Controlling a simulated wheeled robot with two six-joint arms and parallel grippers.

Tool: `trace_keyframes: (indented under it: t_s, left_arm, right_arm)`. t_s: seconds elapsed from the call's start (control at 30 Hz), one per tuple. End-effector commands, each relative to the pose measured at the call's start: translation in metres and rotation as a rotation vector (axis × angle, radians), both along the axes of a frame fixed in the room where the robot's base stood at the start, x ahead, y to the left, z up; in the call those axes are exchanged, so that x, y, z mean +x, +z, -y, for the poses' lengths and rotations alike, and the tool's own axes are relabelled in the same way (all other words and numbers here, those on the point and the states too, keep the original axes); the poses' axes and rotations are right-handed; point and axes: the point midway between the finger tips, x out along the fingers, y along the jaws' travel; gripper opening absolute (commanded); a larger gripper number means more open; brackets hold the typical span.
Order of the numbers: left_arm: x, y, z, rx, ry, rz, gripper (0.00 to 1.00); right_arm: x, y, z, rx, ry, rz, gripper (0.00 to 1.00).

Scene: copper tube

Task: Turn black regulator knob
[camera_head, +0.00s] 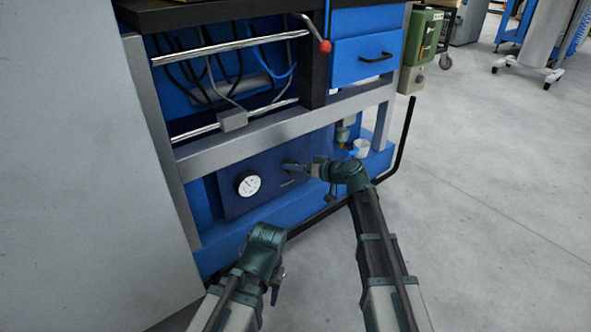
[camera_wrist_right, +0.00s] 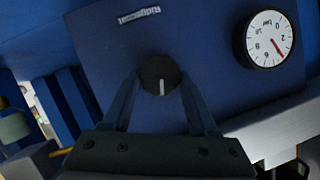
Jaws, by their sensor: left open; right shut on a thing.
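The black regulator knob (camera_wrist_right: 160,74) is round with a white line and sits on a dark blue panel (camera_wrist_right: 105,45). In the right wrist view the two fingers of my right gripper (camera_wrist_right: 160,88) are on either side of the knob, shut on it. In the head view my right gripper (camera_head: 292,167) reaches the panel to the right of the gauge, and the knob is mostly hidden there. A round white pressure gauge (camera_head: 249,184) is on the same panel; its red needle shows in the right wrist view (camera_wrist_right: 268,40). My left gripper (camera_head: 277,285) is open and empty, low in front of the panel.
A grey metal rail (camera_head: 270,132) runs above the panel. A large grey surface (camera_head: 80,180) fills the left. The floor (camera_head: 490,200) on the right is clear.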

Motion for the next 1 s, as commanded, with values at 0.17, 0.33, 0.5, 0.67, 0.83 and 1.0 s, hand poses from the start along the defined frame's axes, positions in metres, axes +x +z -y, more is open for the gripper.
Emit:
trace_keyframes:
  t_s: [0.17,0.33,0.5,0.67,0.83,1.0]
  left_arm:
    - [0.0001,-0.0051,0.0,0.0,0.0,0.0,0.5]
    - [0.0,-0.0044,0.0,0.0,0.0,0.0,0.5]
    - [0.0,-0.0043,0.0,0.0,0.0,0.0,0.5]
    - [0.0,-0.0044,0.0,0.0,0.0,0.0,0.5]
    - [0.0,-0.0045,-0.0001,0.0,0.0,0.0,0.5]
    - [0.0,-0.0014,0.0,0.0,0.0,0.0,0.5]
  right_arm:
    - [0.0013,-0.0003,0.0016,0.101,-0.001,-0.076,0.03]
    - [0.0005,0.0008,0.0011,0.109,0.0,-0.082,0.04]
    - [0.0006,0.0009,0.0011,0.107,-0.001,-0.081,0.68]
    - [0.0006,0.0007,0.0011,0.106,-0.001,-0.081,0.89]
    - [0.0006,0.0006,0.0011,0.106,-0.001,-0.08,0.89]
    - [-0.004,0.0037,0.0056,0.106,-0.001,-0.08,0.89]
